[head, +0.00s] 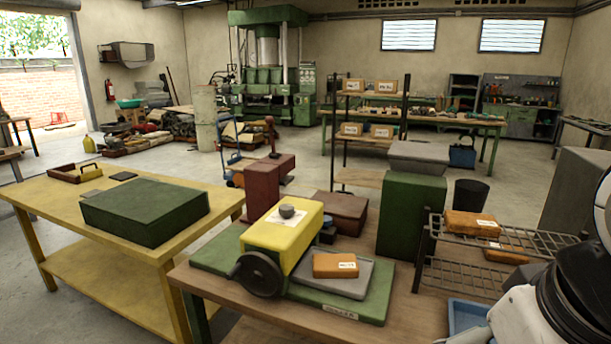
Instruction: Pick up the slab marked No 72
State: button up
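Several orange-brown slabs with white labels are in the head view, and the lettering is too small for me to tell which is No 72. One slab (335,266) lies on the grey plate (332,281) beside the yellow roller machine (284,236). Another slab (469,223) lies on the top level of the dark wire rack (461,272) at right, and one more slab (506,257) is partly hidden on the level below. My gripper is not in view; only part of my arm shows at lower right.
The brown bench (290,318) carries the machine on its green base and a blue tray (468,313). A tall green block (411,217) stands behind the rack's left end. A yellow table (100,259) with a green box (145,210) is at left.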

aim_at(325, 265)
jog(key=i+j+z, duration=0.15)
jog(key=i+j, duration=0.7)
jog(key=i, duration=0.05)
